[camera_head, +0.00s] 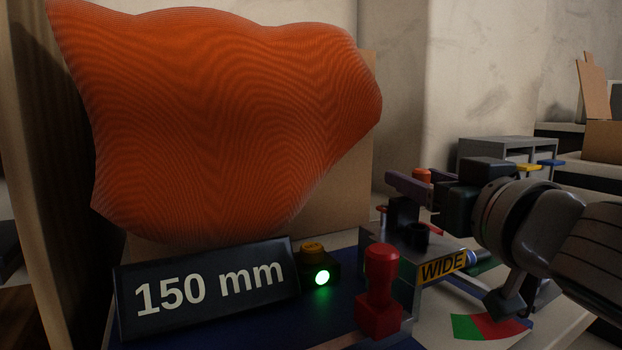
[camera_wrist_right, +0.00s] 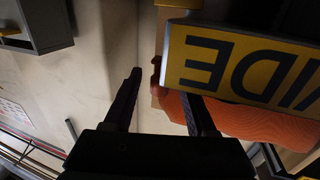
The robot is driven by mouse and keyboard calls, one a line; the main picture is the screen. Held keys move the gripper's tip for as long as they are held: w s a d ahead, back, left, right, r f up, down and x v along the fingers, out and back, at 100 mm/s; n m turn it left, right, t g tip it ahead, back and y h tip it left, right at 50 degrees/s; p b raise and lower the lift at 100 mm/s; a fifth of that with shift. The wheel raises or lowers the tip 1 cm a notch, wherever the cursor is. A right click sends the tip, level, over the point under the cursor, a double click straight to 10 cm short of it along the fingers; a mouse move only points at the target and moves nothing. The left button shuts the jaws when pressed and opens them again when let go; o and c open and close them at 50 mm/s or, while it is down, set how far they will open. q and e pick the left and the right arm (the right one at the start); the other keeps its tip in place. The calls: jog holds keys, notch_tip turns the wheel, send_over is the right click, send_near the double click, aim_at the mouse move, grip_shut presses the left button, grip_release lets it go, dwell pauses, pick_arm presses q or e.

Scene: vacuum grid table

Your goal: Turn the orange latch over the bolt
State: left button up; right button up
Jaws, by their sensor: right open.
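My right gripper (camera_head: 408,187) reaches in from the right in the head view, above a grey metal fixture (camera_head: 408,262) with a yellow "WIDE" label (camera_head: 443,268). It is open, and in the right wrist view its two dark fingers (camera_wrist_right: 160,100) stand apart with nothing seen gripped between them. A small orange piece (camera_head: 421,174) shows just behind the fingers; I cannot tell whether it is the latch or whether they touch. The bolt cannot be made out. The label shows upside down and close in the wrist view (camera_wrist_right: 240,65). My left gripper is not in view.
A large wavy orange sheet (camera_head: 230,110) stands at the left behind a "150 mm" sign (camera_head: 210,287). A lit green lamp (camera_head: 322,277) and a red knob (camera_head: 380,290) stand before the fixture. A green-and-red patch (camera_head: 490,327) lies below my right arm. A grey rack (camera_head: 505,155) is behind.

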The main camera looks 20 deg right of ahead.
jog(key=shift+w, duration=0.15)
jog(key=shift+c, duration=0.4)
grip_shut()
